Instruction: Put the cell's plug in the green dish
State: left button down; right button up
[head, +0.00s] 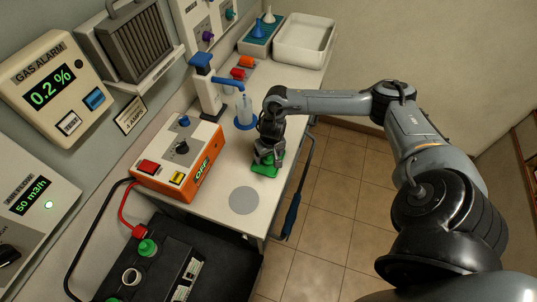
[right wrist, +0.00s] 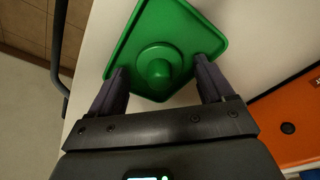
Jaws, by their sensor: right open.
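The green dish (head: 265,171) is on the white bench top, partly hidden under my right gripper (head: 267,158) in the head view. In the right wrist view the dish (right wrist: 185,22) shows with a round green plug (right wrist: 157,68) in it, knob upward. My right gripper (right wrist: 161,70) is open, with one finger on each side of the plug and gaps between. On the black battery (head: 170,271), one cell has an open white-rimmed hole (head: 131,277). Another cell carries a green plug (head: 147,248). My left gripper is not in view.
An orange charger (head: 178,165) marked OFF stands left of the dish. A grey disc (head: 244,200) marks clear bench.

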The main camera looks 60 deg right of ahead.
aim_at(270, 162)
notch_tip(270, 162, up, 11)
jog(key=s+a+p, duration=0.1)
jog(key=p, duration=0.2)
jog(key=w+a+f+n+t+y, duration=0.1)
jog(key=a+f+n+t+y, duration=0.3)
jog(key=a, duration=1.1)
jog(key=w+a+r+n+t, duration=0.15)
jog(key=a+n, duration=0.45)
jog(key=a, duration=0.8)
jog(key=s+d+f+g+h, duration=0.1)
jog(key=s+d+g+h, duration=0.1)
jog(key=s, duration=1.3)
jog(key=shift+d+m+g+h+p, duration=0.35)
jog(key=shift+d+g, duration=0.3)
jog(key=shift+d, duration=0.35)
jog(key=shift+w+r, duration=0.1)
